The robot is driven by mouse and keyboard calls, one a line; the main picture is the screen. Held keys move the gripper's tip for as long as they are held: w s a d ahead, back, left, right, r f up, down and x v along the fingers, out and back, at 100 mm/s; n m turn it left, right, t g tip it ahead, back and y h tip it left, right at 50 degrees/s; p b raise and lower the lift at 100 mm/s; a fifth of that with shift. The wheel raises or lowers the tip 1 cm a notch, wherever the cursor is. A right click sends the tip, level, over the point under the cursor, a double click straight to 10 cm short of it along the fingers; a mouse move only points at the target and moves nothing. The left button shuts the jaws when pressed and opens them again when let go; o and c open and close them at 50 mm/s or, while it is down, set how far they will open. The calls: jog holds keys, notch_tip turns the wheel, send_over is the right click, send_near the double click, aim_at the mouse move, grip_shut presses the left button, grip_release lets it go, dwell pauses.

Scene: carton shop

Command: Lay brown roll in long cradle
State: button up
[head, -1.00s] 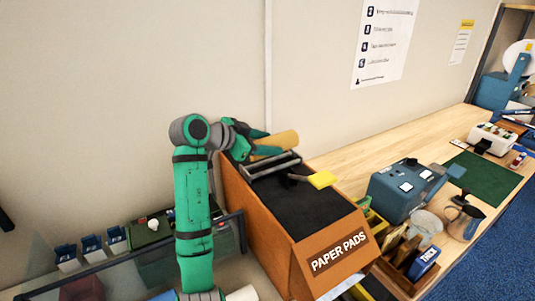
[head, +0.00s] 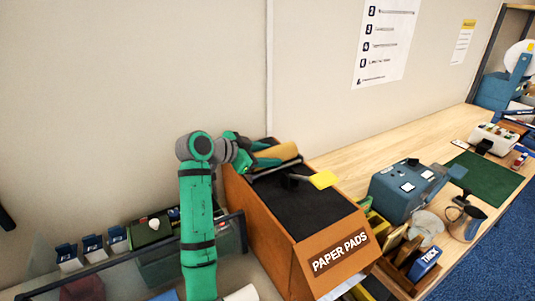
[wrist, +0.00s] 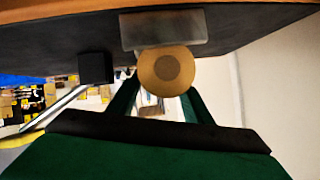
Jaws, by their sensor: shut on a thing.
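The brown roll (head: 283,152) is held level over the far end of the orange box's dark top. Its round end (wrist: 166,71) faces me in the wrist view. My gripper (head: 268,154) is shut on it, with green fingers on either side in the wrist view (wrist: 160,102). A pale grey block (wrist: 163,30) on the dark top lies right by the roll; it may be part of the long cradle. I cannot tell whether roll and block touch. The rest of the cradle is hidden behind the roll and gripper in the head view.
The orange PAPER PADS box (head: 322,262) has a metal bar (head: 275,166) and a yellow-ended tool (head: 323,179) on top, close in front of the roll. A blue-grey machine (head: 405,188) stands to the right. The wall is close behind.

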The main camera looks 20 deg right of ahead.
jog(key=shift+d+f, duration=0.1)
jog(key=shift+f, duration=0.1)
jog(key=o, duration=1.2)
jog(key=shift+r, duration=0.5)
jog(key=v, duration=1.2)
